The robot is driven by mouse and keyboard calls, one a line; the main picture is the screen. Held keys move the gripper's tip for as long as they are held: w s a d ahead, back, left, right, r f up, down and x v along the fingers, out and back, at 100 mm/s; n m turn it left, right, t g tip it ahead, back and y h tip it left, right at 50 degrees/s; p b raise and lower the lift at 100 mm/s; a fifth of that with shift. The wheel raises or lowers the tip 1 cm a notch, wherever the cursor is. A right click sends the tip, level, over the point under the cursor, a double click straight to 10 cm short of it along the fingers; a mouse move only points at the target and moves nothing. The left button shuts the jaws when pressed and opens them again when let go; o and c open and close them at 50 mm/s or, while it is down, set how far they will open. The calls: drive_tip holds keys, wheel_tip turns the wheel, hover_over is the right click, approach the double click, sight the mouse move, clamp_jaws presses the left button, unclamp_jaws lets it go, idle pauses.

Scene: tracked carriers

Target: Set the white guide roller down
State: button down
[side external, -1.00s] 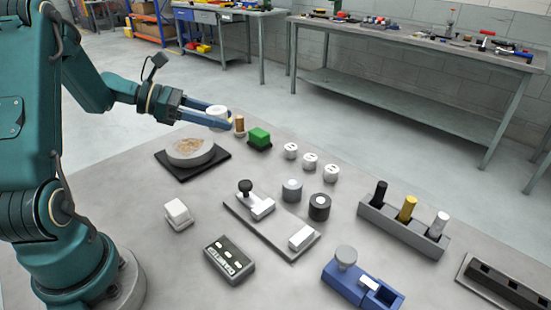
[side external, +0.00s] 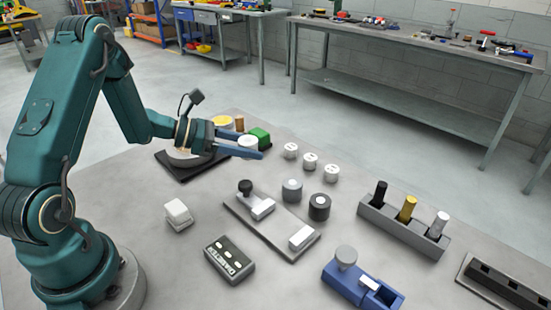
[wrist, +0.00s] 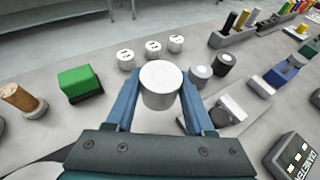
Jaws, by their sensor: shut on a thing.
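The white guide roller (side external: 248,141), a plain white cylinder, is between the fingers of my gripper (side external: 258,150). In the wrist view the roller (wrist: 160,80) stands upright between the two blue fingers of my gripper (wrist: 160,92), which are shut on its sides. The fingers reach out level, low over the grey table, in front of the green block (side external: 259,137). The roller's lower part is partly hidden by the near finger in the side view. I cannot tell how far its underside is from the table.
Three white marked cylinders (side external: 310,161) stand in a row just right of my gripper. A grey cylinder (side external: 292,190) and a black cylinder (side external: 320,207) stand nearer. A round-topped dark-based fixture (side external: 170,170) lies under my wrist. Bare table lies between the green block and the row.

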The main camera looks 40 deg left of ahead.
sight(268, 180)
drive_tip(key=d+f, duration=0.1)
drive_tip(key=w+d, duration=0.1)
drive_tip(key=w+d+f, duration=0.1)
drive_tip(key=shift+w+d+f, duration=0.25)
drive_tip(key=shift+d+f, duration=0.05)
drive_tip(key=shift+d, duration=0.05)
drive_tip(key=shift+f, duration=1.8)
drive_tip(key=shift+f, duration=0.1)
drive_tip(key=shift+f, duration=0.1)
drive_tip(key=shift+c, duration=1.3)
unclamp_jaws()
drive_tip(key=v, duration=0.4)
drive_tip(key=shift+s+a, duration=0.1)
drive_tip(key=shift+a, duration=0.1)
drive_tip(key=shift+o, duration=0.4)
drive_tip(key=shift+s+a+r, duration=0.1)
drive_tip(key=shift+s+r, duration=0.1)
drive_tip(key=shift+s, duration=0.1)
